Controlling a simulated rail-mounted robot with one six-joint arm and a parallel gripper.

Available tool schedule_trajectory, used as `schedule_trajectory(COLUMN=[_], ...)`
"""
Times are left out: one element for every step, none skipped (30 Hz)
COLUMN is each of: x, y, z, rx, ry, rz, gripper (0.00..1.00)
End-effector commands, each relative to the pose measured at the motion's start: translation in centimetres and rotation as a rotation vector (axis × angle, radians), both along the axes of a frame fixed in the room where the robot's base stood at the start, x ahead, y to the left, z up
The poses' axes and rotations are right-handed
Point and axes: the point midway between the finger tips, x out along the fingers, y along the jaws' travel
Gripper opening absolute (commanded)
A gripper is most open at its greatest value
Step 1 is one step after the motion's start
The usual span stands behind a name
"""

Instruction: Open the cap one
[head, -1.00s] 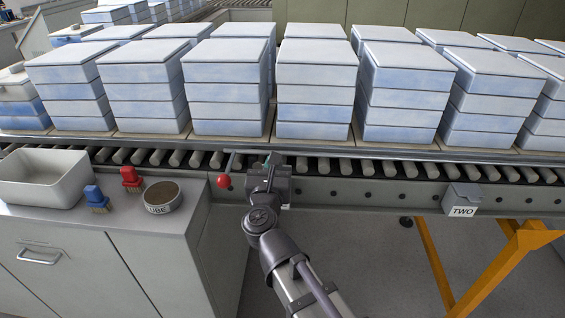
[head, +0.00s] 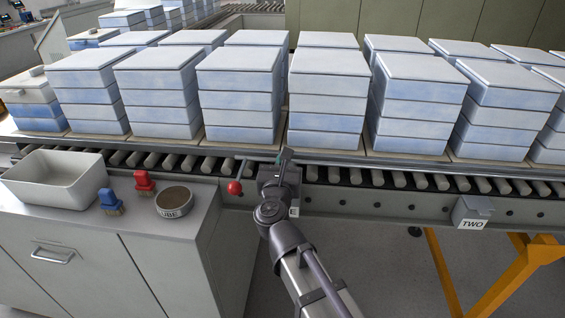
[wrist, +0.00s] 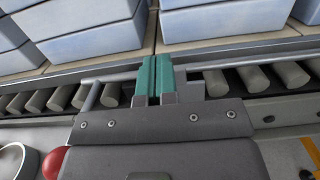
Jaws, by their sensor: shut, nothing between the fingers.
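My gripper (head: 284,157) is over the near edge of the roller conveyor, right of a lever with a red ball. In the wrist view its two teal fingers (wrist: 154,78) are together with nothing between them. Cap one is mostly hidden behind my gripper in the head view. Only the end of its label (head: 294,211), a letter E, shows beside my wrist. In the wrist view a small grey edge just right of the fingers may be part of it, but I cannot tell whether they touch.
The red ball lever (head: 235,187) is close on the left. A grey cap marked TWO (head: 472,211) is farther right on the rail. Stacked white-blue blocks (head: 328,90) stand behind the rollers. A cabinet at left holds a white bin (head: 58,190), two brushes and a round tin (head: 174,203).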

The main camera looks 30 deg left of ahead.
Motion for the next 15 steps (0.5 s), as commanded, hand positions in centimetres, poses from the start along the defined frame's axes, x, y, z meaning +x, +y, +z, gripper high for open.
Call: schedule_trajectory(x=[0.0, 0.0, 0.0, 0.0, 0.0, 0.0, -0.1, -0.3, -0.6, -0.9, -1.3, -2.0, -2.5, -3.2, -3.7], y=[0.0, 0.0, 0.0, 0.0, 0.0, 0.0, -0.1, -0.2, -0.5, -0.8, -1.2, -1.7, -2.2, -2.7, -3.0], z=[0.0, 0.0, 0.0, 0.0, 0.0, 0.0, 0.1, 0.1, 0.2, 0.3, 0.4, 0.6, 0.8, 1.0, 2.7], rx=[0.000, 0.000, 0.000, 0.000, 0.000, 0.000, 0.000, 0.000, 0.000, 0.000, 0.000, 0.000, 0.000, 0.000, 0.000], ry=[0.000, 0.000, 0.000, 0.000, 0.000, 0.000, 0.000, 0.000, 0.000, 0.000, 0.000, 0.000, 0.000, 0.000, 0.000], rz=[0.000, 0.000, 0.000, 0.000, 0.000, 0.000, 0.000, -0.001, -0.001, -0.002, -0.003, -0.006, -0.008, -0.010, -0.010], gripper=[0.00, 0.00, 0.00, 0.00, 0.00, 0.00, 0.00, 0.00, 0.00, 0.00, 0.00, 0.00, 0.00, 0.00, 0.00])
